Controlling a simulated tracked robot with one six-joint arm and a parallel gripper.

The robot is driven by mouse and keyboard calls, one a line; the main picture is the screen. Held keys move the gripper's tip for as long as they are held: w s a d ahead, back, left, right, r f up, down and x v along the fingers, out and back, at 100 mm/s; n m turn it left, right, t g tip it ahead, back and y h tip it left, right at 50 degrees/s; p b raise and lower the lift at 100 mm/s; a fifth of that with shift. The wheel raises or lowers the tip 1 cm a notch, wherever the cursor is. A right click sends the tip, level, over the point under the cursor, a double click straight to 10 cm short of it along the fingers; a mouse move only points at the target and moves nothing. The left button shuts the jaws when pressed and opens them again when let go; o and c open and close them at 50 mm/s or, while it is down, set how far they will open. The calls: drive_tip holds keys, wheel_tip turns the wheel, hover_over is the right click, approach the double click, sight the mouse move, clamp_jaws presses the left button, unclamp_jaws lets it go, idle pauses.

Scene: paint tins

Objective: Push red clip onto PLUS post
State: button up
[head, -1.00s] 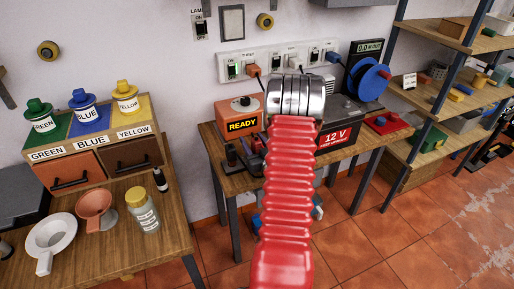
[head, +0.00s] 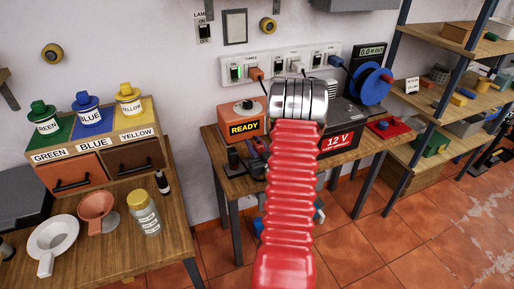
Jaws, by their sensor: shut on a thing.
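A battery (head: 337,139) marked 12 V stands on the wooden bench, right of my arm. Its upper left part and its PLUS post are hidden behind my silver wrist. An orange box (head: 240,113) with a READY sign stands left of the battery. My red ribbed arm reaches up the middle of the view, and its wrist is in front of the gap between box and battery. My gripper's jaws are hidden behind the wrist. I cannot make out the red clip. Small dark and reddish items (head: 256,149) lie on the bench below the box, too small to name.
A socket strip (head: 281,65) with switches and plugs is on the wall. A blue reel (head: 375,85) and a meter (head: 369,54) stand behind the battery. A shelf rack (head: 428,120) rises at right. A table (head: 110,255) with a funnel (head: 52,237) and paint tins is at left.

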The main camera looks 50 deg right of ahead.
wheel_tip(320, 180, up, 10)
idle(0.7)
idle(0.4)
drive_tip(key=o, duration=0.5)
drive_tip(key=c, duration=0.3)
drive_tip(key=shift+d, duration=0.1)
drive_tip(key=shift+s+d+r, duration=2)
drive_tip(key=shift+d+r, duration=0.25)
drive_tip(key=shift+d, duration=0.75)
drive_tip(key=shift+s+d+r, duration=2.05)
drive_tip(key=shift+d+r, duration=0.2)
drive_tip(key=shift+d, duration=0.7)
drive_tip(key=shift+s+d+r, duration=2)
drive_tip(key=shift+d+r, duration=0.25)
drive_tip(key=shift+d, duration=0.75)
